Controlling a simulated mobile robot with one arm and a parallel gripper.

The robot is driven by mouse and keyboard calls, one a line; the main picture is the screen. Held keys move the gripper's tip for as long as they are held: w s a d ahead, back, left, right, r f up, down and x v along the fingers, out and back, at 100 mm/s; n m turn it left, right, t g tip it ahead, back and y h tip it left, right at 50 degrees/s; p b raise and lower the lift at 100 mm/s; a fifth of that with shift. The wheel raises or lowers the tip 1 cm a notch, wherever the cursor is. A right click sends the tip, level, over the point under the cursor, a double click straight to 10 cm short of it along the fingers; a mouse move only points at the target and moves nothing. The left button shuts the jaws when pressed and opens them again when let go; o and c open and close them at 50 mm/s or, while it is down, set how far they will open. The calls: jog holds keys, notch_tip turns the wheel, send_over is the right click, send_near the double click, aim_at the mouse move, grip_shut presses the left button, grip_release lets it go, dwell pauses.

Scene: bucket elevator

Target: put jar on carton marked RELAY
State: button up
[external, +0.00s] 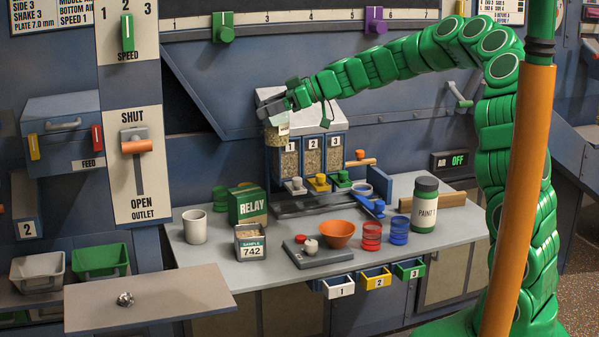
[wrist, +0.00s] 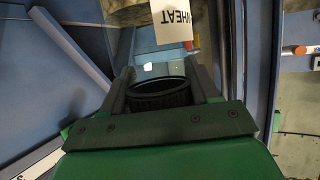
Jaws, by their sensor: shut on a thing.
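My gripper (external: 275,108) is shut on a jar (external: 281,138) and holds it up in front of the left part of the dispenser with bins 1, 2 and 3. In the wrist view the jar's dark round rim (wrist: 160,93) sits between the two fingers of my gripper (wrist: 162,82), and a white label reading WHEAT (wrist: 172,22) shows beyond it. Fingers and wrist partly hide the jar. The green carton marked RELAY (external: 247,208) stands upright on the grey bench, below and left of the jar, apart from it. Its top looks clear.
A white mug (external: 194,227) and a green cup (external: 220,199) stand left of the carton. A SAMPLE 742 box (external: 250,243) stands in front of it. The dispenser (external: 322,155) is close to the jar. An orange bowl (external: 338,234) and PAINT container (external: 425,205) stand to the right.

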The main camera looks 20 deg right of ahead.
aim_at(269, 123)
notch_tip(269, 123, down, 4)
jog(key=shift+w+d+r, duration=0.1)
jog(key=shift+w+r, duration=0.05)
jog(key=shift+r, duration=0.1)
jog(key=shift+w+f, duration=0.25)
jog(key=shift+f, duration=0.2)
jog(key=shift+w+a+f, duration=0.8)
jog(key=shift+w+f, duration=1.3)
jog(key=shift+f, duration=0.05)
jog(key=shift+w+a+f, duration=0.85)
jog(key=shift+w+f, duration=1.2)
jog(key=shift+f, duration=0.05)
jog(key=shift+w+a+f, duration=0.8)
jog(key=shift+w+f, duration=1.3)
jog(key=shift+f, duration=0.05)
jog(key=o, duration=1)
jog(key=shift+f, duration=0.1)
